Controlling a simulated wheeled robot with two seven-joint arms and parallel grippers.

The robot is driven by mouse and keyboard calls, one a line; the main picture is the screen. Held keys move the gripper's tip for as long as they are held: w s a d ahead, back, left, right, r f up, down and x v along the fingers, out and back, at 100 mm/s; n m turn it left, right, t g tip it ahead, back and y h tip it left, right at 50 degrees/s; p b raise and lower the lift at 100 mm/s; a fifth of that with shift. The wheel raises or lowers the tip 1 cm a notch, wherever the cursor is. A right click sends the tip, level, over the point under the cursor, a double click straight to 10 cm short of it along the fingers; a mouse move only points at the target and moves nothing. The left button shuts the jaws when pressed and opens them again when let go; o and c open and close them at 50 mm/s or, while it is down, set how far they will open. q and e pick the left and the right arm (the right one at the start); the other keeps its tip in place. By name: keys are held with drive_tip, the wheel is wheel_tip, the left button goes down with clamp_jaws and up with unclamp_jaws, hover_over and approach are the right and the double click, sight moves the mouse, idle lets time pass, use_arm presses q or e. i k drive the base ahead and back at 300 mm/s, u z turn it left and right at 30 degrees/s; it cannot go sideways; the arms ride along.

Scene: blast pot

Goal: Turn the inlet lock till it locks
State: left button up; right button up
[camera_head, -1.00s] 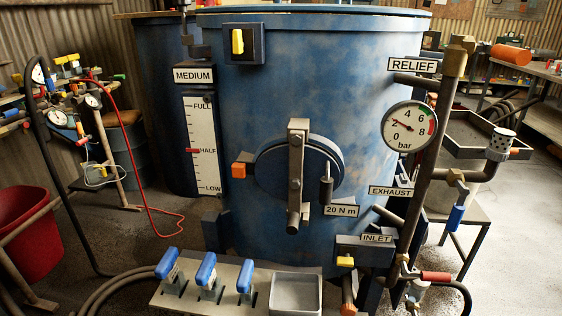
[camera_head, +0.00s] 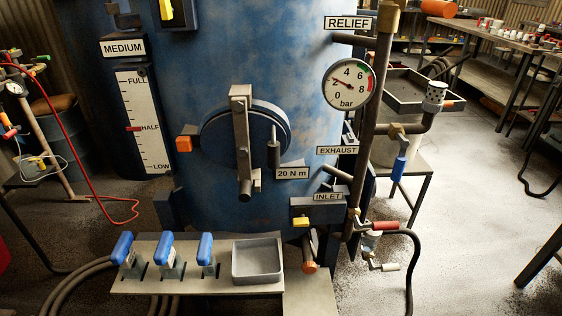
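The dark box under the INLET label (camera_head: 328,196) sits low on the right side of the blue pot (camera_head: 200,60). A small yellow tab (camera_head: 302,221) sticks out at the front left of this box; it looks like the inlet lock, but I cannot tell its lock state. A red-handled valve lever (camera_head: 385,225) lies roughly level on the pipe just right of the box. Neither of my grippers is in view.
A bench with several blue levers (camera_head: 168,246) and a grey tray (camera_head: 257,262) stands in front of the pot. A pressure gauge (camera_head: 348,84) reads about 2 bar. A black hose (camera_head: 412,265) hangs at the right.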

sight(303, 221)
drive_tip(key=k, duration=0.5)
drive_tip(key=u, duration=1.7)
drive_tip(key=i, duration=1.3)
drive_tip(key=z, duration=1.85)
